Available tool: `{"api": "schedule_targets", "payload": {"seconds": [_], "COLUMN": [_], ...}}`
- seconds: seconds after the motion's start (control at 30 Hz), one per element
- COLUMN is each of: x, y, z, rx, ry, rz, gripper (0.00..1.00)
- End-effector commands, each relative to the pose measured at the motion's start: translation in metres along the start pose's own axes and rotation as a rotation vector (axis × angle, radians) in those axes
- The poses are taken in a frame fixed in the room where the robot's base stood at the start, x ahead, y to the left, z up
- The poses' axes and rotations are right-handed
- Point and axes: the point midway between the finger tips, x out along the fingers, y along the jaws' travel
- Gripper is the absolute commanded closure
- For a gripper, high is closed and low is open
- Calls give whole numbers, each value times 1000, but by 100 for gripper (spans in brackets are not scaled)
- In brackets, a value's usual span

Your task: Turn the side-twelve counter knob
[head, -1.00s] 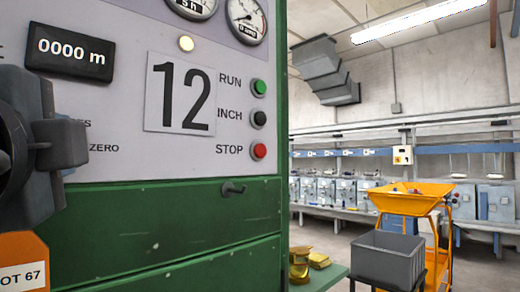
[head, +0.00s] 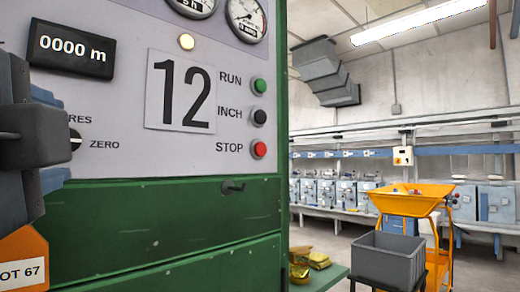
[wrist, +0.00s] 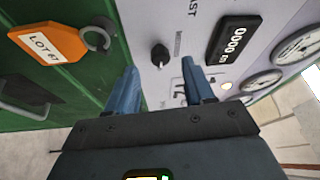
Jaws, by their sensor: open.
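The counter knob is a small black knob below the "0000 m" counter display (head: 71,49) on the pale panel. In the head view the knob (head: 75,141) is partly covered by my gripper (head: 38,137), with "RES" above it and "ZERO" at its right. In the wrist view the whole knob (wrist: 160,56) shows beyond my gripper (wrist: 158,68), framed between its two spread blue fingers. The fingers hold nothing. I cannot tell how far the tips are from the panel. The counter display (wrist: 233,40) also shows right of the knob.
A "12" sign (head: 180,92) and RUN, INCH and STOP buttons (head: 259,116) are right of the knob. An orange LOT 67 tag (wrist: 48,44) hangs on the green front. A grey bin (head: 388,260) and an orange trolley (head: 414,197) stand right.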

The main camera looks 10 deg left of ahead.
Motion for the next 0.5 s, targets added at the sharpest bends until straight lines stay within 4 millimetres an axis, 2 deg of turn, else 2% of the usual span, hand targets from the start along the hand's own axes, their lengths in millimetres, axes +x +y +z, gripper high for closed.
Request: {"api": "schedule_targets", "payload": {"seconds": [0.03, 0.2, 0.5], "x": [-10, -32, -43], "y": [1, 1, 1], "z": [1, 0, 0], "rx": [1, 0, -1], "ry": [-2, -1, 0], "rz": [-3, -1, 1], "gripper": [47, 47, 47]}}
